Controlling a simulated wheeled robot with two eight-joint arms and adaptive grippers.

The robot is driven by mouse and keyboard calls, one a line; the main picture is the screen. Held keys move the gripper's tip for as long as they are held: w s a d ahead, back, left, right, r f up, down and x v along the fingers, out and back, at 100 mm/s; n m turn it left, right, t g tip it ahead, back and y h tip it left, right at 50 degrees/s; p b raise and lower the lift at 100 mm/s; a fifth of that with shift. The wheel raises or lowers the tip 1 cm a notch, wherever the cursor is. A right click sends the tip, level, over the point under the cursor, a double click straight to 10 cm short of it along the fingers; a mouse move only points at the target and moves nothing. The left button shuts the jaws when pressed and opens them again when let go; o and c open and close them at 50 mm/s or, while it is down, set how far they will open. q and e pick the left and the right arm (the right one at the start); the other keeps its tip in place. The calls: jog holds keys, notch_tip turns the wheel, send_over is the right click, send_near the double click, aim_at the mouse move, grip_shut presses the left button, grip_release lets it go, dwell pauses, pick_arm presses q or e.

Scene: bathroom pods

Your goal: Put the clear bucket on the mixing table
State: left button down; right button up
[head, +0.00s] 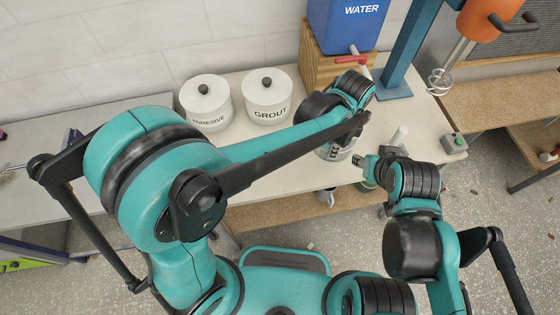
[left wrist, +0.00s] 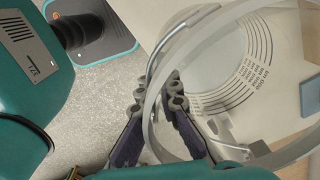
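The clear bucket (head: 345,152) shows only in part in the head view, behind my left forearm near the front edge of the pale table (head: 285,160). In the left wrist view its round rim, printed scale and see-through wall (left wrist: 238,75) fill the right half. My left gripper (left wrist: 157,90) has its two fingers on either side of the bucket's rim and handle, closed in on it. My arm hides these fingers in the head view. My right gripper (head: 366,168) is at the table's front edge, just right of the bucket; its finger gap is unclear.
White tubs marked adhesive (head: 205,103) and grout (head: 268,97) stand at the back of the table. A blue water container (head: 345,25) sits on a wooden box (head: 325,68). An orange mixer (head: 490,18) hangs at right. A small switch box (head: 454,143) is at the table's right end.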

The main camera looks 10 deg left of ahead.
pick_arm(q)
jog(key=shift+w+a+f+b, duration=0.15)
jog(key=shift+a+f+b, duration=1.9)
jog(key=shift+a+f, duration=3.15)
jog(key=shift+f, duration=0.15)
jog(key=c, duration=1.7)
grip_release()
